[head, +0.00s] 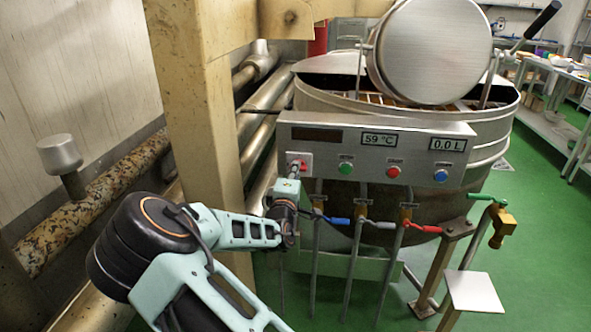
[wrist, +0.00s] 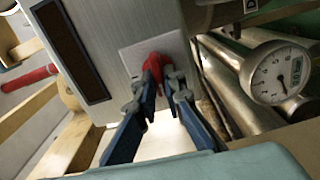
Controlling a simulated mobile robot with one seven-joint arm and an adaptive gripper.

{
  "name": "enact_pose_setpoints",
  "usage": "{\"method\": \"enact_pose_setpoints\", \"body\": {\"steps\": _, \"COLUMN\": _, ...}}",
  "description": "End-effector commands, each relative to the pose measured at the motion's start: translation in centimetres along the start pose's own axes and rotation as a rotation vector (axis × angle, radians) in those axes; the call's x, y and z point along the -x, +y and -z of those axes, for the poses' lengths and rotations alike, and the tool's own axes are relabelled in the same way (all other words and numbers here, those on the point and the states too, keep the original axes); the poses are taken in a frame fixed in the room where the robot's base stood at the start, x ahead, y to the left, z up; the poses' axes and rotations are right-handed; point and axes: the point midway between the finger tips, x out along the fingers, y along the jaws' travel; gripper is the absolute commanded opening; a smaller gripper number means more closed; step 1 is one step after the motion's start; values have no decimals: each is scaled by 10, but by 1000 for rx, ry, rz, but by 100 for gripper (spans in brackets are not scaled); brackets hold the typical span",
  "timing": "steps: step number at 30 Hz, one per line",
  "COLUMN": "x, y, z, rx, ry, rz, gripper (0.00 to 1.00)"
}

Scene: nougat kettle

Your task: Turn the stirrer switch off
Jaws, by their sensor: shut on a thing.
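The stirrer switch (head: 300,164) is a red handle on a pale square plate at the left end of the kettle's grey control panel (head: 330,168). In the wrist view the red switch handle (wrist: 153,66) stands out from its plate (wrist: 140,58). My gripper (wrist: 160,88) has its dark fingers closed around the handle, one on each side. In the head view my gripper (head: 294,176) reaches up to the panel from below left and partly covers the switch. The handle's exact angle is hard to tell.
Green (head: 345,168), red (head: 393,171) and blue (head: 440,175) buttons sit right of the switch. Valve handles (head: 338,221) and pipes are below the panel. A round gauge (wrist: 278,72) shows in the wrist view.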

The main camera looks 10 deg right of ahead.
Motion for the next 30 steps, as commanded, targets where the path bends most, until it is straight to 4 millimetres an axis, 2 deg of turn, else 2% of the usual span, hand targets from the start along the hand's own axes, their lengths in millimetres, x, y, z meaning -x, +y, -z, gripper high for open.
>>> {"method": "enact_pose_setpoints", "body": {"steps": 9, "x": 0, "y": -1, "z": 0, "rx": 68, "ry": -1, "rz": 2, "gripper": 0}}
{"method": "enact_pose_setpoints", "body": {"steps": 21, "x": 0, "y": -1, "z": 0, "rx": 73, "ry": -1, "rz": 2, "gripper": 0}}
{"method": "enact_pose_setpoints", "body": {"steps": 22, "x": 0, "y": -1, "z": 0, "rx": 72, "ry": -1, "rz": 2, "gripper": 12}}
{"method": "enact_pose_setpoints", "body": {"steps": 26, "x": 0, "y": -1, "z": 0, "rx": 72, "ry": 0, "rz": 1, "gripper": 27}}
{"method": "enact_pose_setpoints", "body": {"steps": 30, "x": 0, "y": -1, "z": 0, "rx": 71, "ry": 0, "rz": 1, "gripper": 27}}
